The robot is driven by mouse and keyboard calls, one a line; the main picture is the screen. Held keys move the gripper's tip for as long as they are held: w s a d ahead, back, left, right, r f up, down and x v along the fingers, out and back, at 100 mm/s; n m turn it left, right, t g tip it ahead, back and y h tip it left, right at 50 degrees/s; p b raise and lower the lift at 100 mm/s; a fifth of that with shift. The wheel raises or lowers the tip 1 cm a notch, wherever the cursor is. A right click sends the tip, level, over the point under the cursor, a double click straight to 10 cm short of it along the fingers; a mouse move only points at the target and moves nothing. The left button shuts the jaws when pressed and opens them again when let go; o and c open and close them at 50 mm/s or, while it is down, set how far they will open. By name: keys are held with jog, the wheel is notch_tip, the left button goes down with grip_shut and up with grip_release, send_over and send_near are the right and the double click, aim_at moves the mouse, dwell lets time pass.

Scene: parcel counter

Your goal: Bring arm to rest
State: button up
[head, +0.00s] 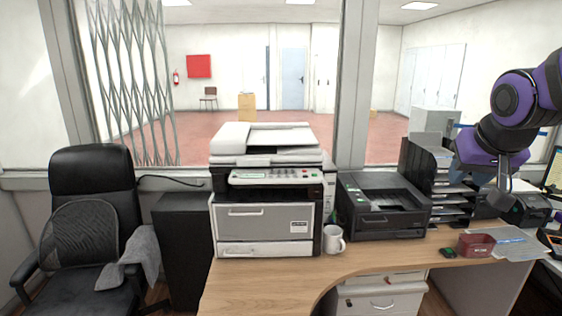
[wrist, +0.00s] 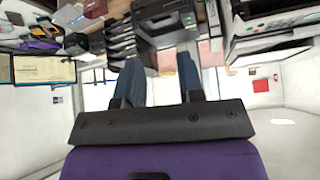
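My arm, purple and black, reaches in from the right side of the head view, with my gripper (head: 480,186) hanging in front of the black paper trays and above the desk. In the wrist view my gripper (wrist: 160,66) shows two blue fingers standing well apart, with nothing held between them. It touches nothing that I can see.
The wooden desk (head: 265,284) holds a large copier (head: 265,222), a black printer (head: 380,208), a white mug (head: 333,240), a dark red box (head: 476,245) and paper trays (head: 450,205). A black office chair (head: 92,185) stands left. Bare desk lies in front.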

jog(key=s+a+n, duration=0.1)
jog(key=s, duration=0.7)
jog(key=s+a+n+g+y, duration=0.1)
jog(key=s+a, duration=0.1)
jog(key=s, duration=0.6)
jog(key=shift+s+a+g, duration=0.3)
jog(key=shift+s, duration=0.05)
jog(key=shift+w, duration=0.1)
